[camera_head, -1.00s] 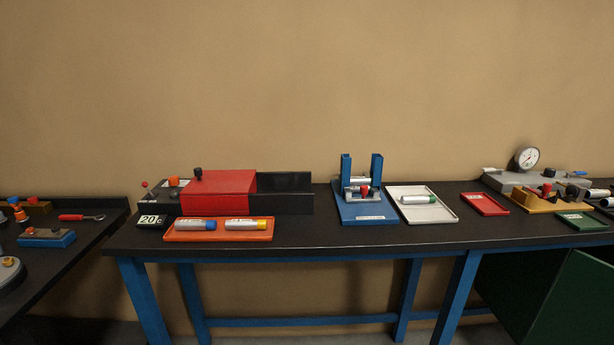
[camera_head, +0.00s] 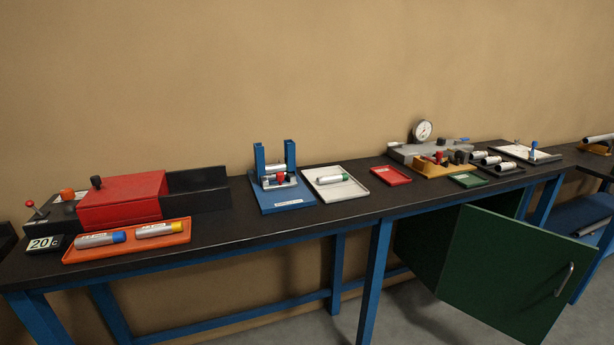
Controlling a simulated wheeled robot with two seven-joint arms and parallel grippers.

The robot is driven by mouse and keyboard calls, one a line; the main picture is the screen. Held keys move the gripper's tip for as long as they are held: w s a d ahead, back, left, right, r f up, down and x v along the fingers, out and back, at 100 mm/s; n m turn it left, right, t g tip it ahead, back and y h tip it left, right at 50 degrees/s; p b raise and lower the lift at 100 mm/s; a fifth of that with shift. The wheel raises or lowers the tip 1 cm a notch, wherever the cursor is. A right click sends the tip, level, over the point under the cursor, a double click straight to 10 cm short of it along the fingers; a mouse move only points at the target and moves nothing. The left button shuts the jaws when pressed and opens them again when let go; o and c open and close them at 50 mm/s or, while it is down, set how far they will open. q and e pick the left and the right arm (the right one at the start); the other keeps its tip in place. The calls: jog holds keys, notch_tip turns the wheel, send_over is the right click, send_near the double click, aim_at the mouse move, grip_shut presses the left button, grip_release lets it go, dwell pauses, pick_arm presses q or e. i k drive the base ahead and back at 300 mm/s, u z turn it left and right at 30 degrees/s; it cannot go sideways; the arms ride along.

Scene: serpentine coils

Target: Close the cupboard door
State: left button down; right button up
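The green cupboard door (camera_head: 500,275) hangs under the right part of the workbench. It stands open, swung out toward me, with a silver bar handle (camera_head: 564,279) near its right edge. The dark green cupboard body (camera_head: 424,243) shows to the left behind the door, and most of its inside is hidden by the door. Neither of my grippers is in the picture.
The black workbench top (camera_head: 225,222) on blue legs runs across the view. It carries an orange tray (camera_head: 128,240), a red box, a blue stand (camera_head: 282,195), a white tray and a dial gauge. Grey floor (camera_head: 395,318) shows below. A blue shelf with cylinders (camera_head: 578,214) is at right.

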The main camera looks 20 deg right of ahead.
aim_at(513, 278)
jog(key=z, duration=2.15)
jog(key=k, duration=0.5)
jog(key=z, duration=0.5)
jog(key=i, duration=1.2)
jog(key=u, duration=0.8)
jog(key=i, duration=0.65)
jog(key=u, duration=0.5)
